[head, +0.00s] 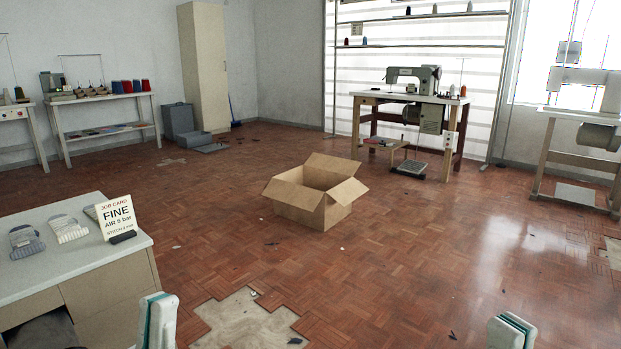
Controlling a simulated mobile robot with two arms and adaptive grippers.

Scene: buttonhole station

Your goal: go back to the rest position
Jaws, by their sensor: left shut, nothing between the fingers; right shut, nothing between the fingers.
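My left gripper (157,322) shows at the bottom edge, just right of the near white-topped table. Its white fingers with green pads are shut and empty. My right gripper (511,332) shows at the bottom right, over the open floor. It is also shut and empty. Both point upward into the picture, and only their upper ends are in view. Neither appears to touch anything.
An open cardboard box (315,192) stands mid-floor. Sewing machine tables (412,97) stand at the back. Tiles are missing from a floor patch (245,320).

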